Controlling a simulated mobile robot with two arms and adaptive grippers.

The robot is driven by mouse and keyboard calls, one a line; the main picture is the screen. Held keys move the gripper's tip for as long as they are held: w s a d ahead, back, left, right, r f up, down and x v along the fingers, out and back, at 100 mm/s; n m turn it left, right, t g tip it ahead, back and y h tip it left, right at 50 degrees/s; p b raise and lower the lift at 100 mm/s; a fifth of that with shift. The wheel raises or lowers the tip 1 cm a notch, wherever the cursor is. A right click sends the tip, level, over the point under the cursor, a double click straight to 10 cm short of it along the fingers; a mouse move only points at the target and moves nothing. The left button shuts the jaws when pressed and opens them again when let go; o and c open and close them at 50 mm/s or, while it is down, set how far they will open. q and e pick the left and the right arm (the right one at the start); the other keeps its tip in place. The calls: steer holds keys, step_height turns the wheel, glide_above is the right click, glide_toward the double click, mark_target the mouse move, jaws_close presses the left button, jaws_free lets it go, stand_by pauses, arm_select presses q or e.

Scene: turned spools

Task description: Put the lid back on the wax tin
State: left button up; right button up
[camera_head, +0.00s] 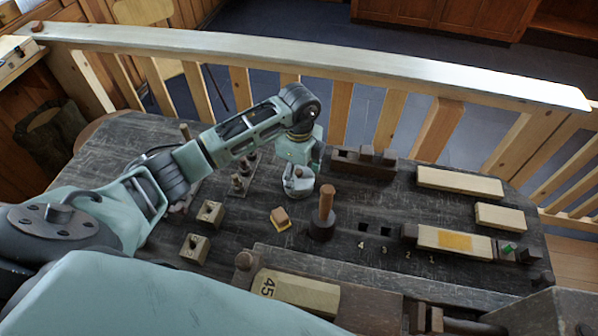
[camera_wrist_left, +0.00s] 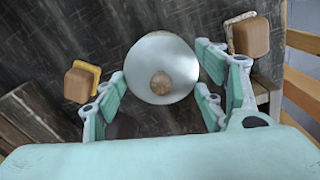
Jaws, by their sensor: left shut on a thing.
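My left gripper (camera_head: 299,188) is over the middle of the dark workbench. In the left wrist view, a round silvery lid (camera_wrist_left: 161,68) with a wooden knob in its centre lies between the fingertips of this gripper (camera_wrist_left: 160,92). The gripper is shut on the lid, whose face is towards the wrist camera. In the head view the gripper mostly covers the lid. I cannot make out the open wax tin in either view; whether it is beneath the lid is hidden. My right gripper is not in view.
A small block on a yellow pad (camera_head: 280,217) and an upright mallet (camera_head: 325,215) stand just in front of the gripper. Holed wooden blocks (camera_head: 210,213) are left, a dark wooden plane (camera_head: 363,163) behind, pale boards (camera_head: 459,183) right. A wooden rail (camera_head: 300,65) runs behind the bench.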

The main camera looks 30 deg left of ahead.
arm_select(q)
steer(key=o, duration=1)
steer(key=shift+o, duration=0.2)
steer(key=o, duration=0.3)
steer(key=shift+o, duration=0.2)
steer(key=shift+r, duration=0.1)
steer(key=shift+r+p, duration=2.8)
steer(key=shift+r, duration=0.65)
